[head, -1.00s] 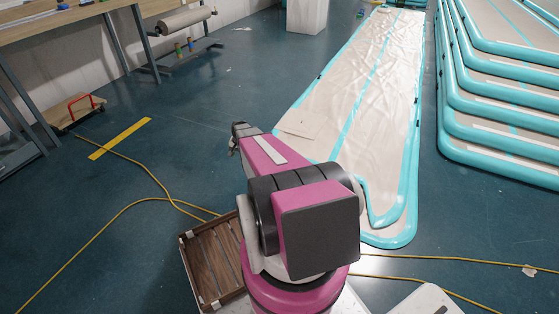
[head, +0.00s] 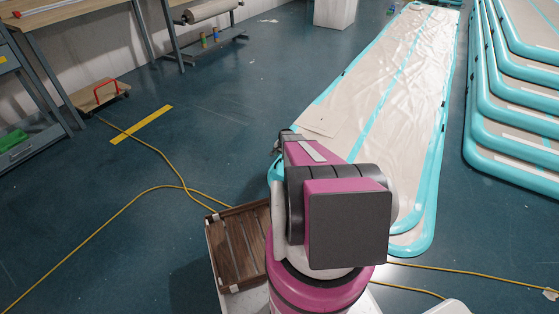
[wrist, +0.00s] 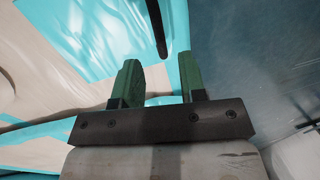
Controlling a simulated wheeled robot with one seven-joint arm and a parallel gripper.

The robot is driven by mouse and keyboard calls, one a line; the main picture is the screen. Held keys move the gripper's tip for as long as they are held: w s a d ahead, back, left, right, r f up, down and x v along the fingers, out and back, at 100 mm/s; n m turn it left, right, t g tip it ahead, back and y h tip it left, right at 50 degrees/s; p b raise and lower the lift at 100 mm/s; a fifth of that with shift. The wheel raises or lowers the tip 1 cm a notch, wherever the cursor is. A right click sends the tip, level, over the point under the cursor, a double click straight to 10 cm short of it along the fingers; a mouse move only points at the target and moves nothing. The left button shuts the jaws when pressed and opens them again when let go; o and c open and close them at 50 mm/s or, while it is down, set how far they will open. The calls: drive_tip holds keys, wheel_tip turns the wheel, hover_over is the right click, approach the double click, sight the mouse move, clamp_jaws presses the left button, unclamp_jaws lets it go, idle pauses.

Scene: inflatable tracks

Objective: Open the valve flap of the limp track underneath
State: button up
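Two limp beige tracks with teal sides lie one on the other on the floor in the head view. The upper track (head: 385,105) has a wrinkled top and a teal centre stripe. The track underneath (head: 416,240) shows mostly as a teal rim at the front and right. My gripper (wrist: 160,78) has two green fingers, apart with nothing between them. It is over or beside the tracks' teal edge (wrist: 105,45) in the wrist view. In the head view my arm partly hides it and the near left corner. I cannot make out a valve flap.
A dark strap or bar (wrist: 156,28) shows beyond the fingers. Several inflated tracks (head: 510,130) are stacked at the right. A slatted wooden crate (head: 238,245) stands beside my base. A yellow cable (head: 120,222) crosses the floor. Open floor lies to the left.

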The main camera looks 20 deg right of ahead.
drive_tip(key=f, duration=0.4)
drive_tip(key=shift+w+a, duration=0.3)
drive_tip(key=shift+w, duration=0.05)
drive_tip(key=shift+c, duration=0.3)
clamp_jaws()
drive_tip(key=shift+r, duration=0.1)
